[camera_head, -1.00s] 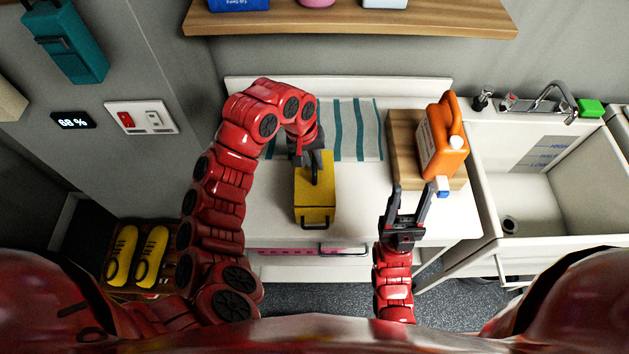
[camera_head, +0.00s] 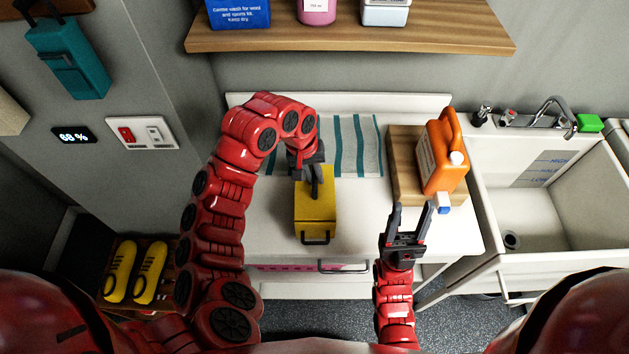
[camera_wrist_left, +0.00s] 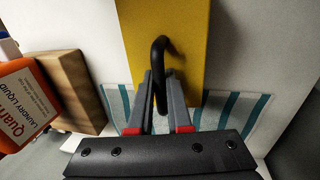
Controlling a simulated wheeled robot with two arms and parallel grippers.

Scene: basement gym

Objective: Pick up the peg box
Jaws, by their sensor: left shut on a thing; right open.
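The yellow peg box (camera_head: 313,219) is on the white counter in the head view, in front of the striped cloth. It has a black handle on top and another black handle on its near side. My left gripper (camera_head: 315,178) is above the far part of the box, shut on the top handle. In the left wrist view the fingers (camera_wrist_left: 160,92) close around the black handle (camera_wrist_left: 160,52) against the yellow box (camera_wrist_left: 170,25). I cannot tell any gap under the box. My right gripper (camera_head: 413,207) is open and empty, at the counter's front right.
An orange jug (camera_head: 440,150) stands on a wooden board (camera_head: 402,150) at the counter's right. A striped cloth (camera_head: 350,150) lies at the back. A sink (camera_head: 560,205) is to the right, and a shelf (camera_head: 350,36) with bottles hangs above. A drawer handle (camera_head: 343,268) sticks out in front.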

